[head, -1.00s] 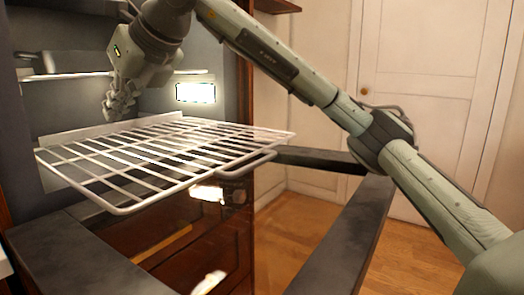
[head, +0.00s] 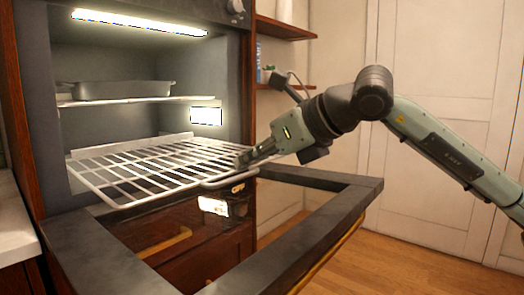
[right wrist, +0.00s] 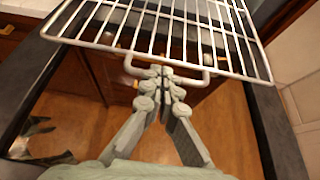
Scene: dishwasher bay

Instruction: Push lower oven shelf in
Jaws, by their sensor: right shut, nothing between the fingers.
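The lower oven shelf (head: 155,163) is a white wire rack. It is partly out of the oven (head: 110,55), with its front part over the open door. It also shows across the top of the right wrist view (right wrist: 170,35), with a looped handle at its front edge. My right gripper (head: 246,159) is shut and empty at the shelf's front right. In the right wrist view its fingertips (right wrist: 160,76) are at the handle loop; I cannot tell whether they touch it. My left gripper is not in view.
The oven door (head: 310,225) is folded down below the shelf, with a dark frame and glass. An upper shelf (head: 190,98) inside holds a grey baking tray (head: 124,90). A counter (head: 15,220) stands at left. Wall shelves (head: 285,28) are right of the oven.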

